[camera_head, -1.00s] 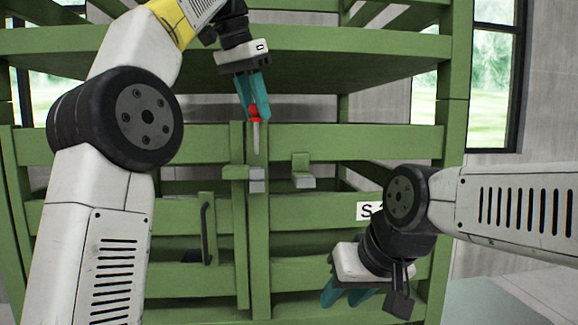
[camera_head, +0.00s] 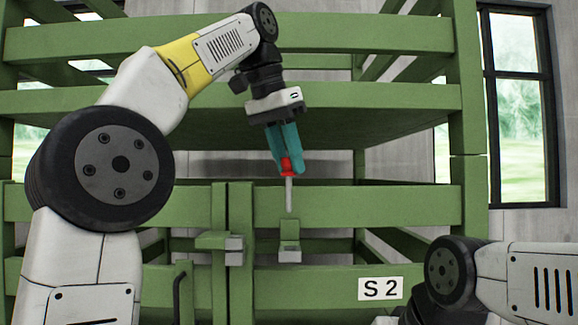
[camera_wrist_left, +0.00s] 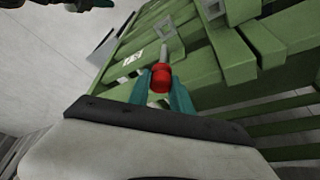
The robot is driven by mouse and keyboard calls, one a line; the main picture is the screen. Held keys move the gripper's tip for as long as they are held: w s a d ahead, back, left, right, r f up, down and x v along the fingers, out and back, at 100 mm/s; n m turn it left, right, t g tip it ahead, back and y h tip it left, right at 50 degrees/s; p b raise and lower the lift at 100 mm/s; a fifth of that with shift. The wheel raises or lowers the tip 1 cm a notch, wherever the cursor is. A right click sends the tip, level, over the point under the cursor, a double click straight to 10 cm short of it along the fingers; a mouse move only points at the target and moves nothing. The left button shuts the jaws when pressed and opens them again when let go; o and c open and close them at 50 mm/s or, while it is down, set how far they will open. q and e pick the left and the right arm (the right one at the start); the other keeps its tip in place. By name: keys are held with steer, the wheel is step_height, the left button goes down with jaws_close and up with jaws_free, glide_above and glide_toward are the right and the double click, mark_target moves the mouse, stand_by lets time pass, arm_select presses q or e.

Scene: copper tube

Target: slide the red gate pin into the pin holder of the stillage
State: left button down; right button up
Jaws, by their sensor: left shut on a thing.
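The red gate pin (camera_head: 287,164) has a red head and a grey shank that points down. My left gripper (camera_head: 286,155) is shut on the red head with its teal fingers. The pin also shows in the left wrist view (camera_wrist_left: 160,82). In the head view, the shank tip is a little above a green bracket with a grey end (camera_head: 290,252), which looks like the pin holder. The tip appears apart from it; depth is hard to judge. My right gripper is below the head view; a dark piece at the wrist view's top edge may be part of it.
The green stillage (camera_head: 340,205) fills the middle, with rails and shelves. Another grey-ended bracket (camera_head: 234,248) is just left, beside the upright posts. A dark handle (camera_head: 178,290) is lower left. A white S 2 label (camera_head: 380,288) is lower right. My right forearm is at lower right.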

mark_target(288, 204)
arm_select(q)
steer(key=shift+d, duration=0.1)
stand_by(0.3)
steer(key=shift+f, duration=2.9)
steer(key=shift+f, duration=1.85)
steer(key=shift+f, duration=0.3)
steer(key=shift+f, duration=1.85)
steer(key=c, duration=1.1)
jaws_free()
